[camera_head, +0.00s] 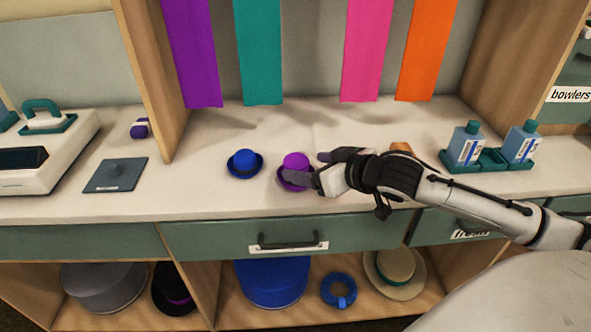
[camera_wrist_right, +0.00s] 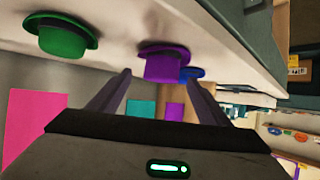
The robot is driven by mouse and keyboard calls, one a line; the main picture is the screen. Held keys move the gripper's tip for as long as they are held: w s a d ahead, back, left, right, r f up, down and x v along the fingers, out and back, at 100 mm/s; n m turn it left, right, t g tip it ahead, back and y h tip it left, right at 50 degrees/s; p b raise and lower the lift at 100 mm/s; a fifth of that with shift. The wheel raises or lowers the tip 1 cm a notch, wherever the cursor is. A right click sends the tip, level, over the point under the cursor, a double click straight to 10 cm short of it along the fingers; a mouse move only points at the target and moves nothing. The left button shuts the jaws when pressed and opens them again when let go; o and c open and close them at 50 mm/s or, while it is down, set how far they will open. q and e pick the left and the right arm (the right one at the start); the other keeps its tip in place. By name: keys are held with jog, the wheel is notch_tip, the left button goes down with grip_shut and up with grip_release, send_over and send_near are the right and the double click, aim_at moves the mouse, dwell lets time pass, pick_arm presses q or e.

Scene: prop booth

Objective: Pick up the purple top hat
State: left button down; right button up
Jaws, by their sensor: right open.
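The small purple hat (camera_head: 296,160) stands brim-down on the white counter in the head view, right of a blue bowler-shaped hat (camera_head: 244,162). My right gripper (camera_head: 313,168) is open and comes in from the right, low over the counter. Its nearer finger overlaps the hat's right side in the picture. In the right wrist view the purple hat (camera_wrist_right: 167,66) shows a flat-topped crown, just ahead of the two parted fingertips (camera_wrist_right: 160,80). Whether either finger touches it, I cannot tell. My left gripper is out of view.
The wrist view shows a green hat (camera_wrist_right: 62,40) beside the purple one; my right arm likely hides it in the head view. A teal rack (camera_head: 490,160) with two blue bottles stands at the right. A dark pad (camera_head: 115,174) lies left. Coloured strips (camera_head: 260,60) hang behind.

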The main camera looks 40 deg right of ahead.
aim_at(303, 166)
jog(key=shift+x, duration=2.8)
jog(key=shift+a, duration=0.1)
jog(key=c, duration=1.1)
